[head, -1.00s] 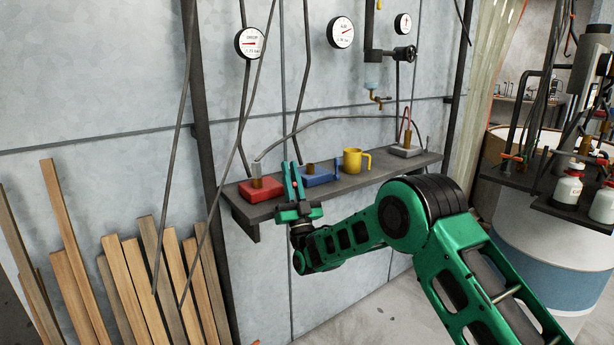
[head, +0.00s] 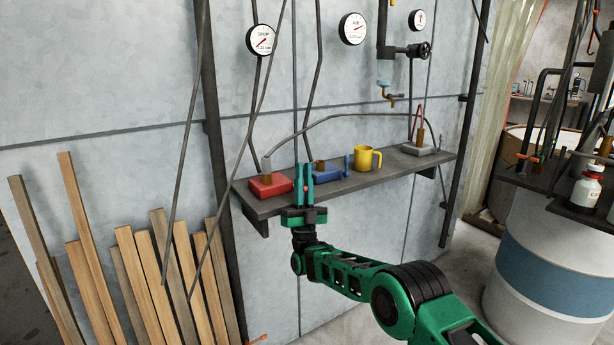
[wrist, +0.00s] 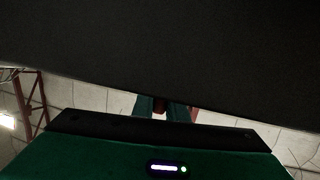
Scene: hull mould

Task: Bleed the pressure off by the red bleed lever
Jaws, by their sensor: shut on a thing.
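My gripper (head: 304,170) points up at the shelf's front edge, just right of the red block. Its green fingers are close together, shut on the red bleed lever, which they mostly hide. The wrist view shows the fingertips (wrist: 163,106) with a dark reddish piece between them, and a bit of red beside them. The dark underside of the shelf (wrist: 170,50) fills the top of that view. A round gauge (head: 262,40) hangs above the red block.
A blue block (head: 328,173) with a blue lever, a yellow mug (head: 364,159) and a grey block (head: 417,150) stand farther right on the shelf. Wooden planks (head: 160,270) lean on the wall at left. A white and blue drum (head: 550,265) stands at right.

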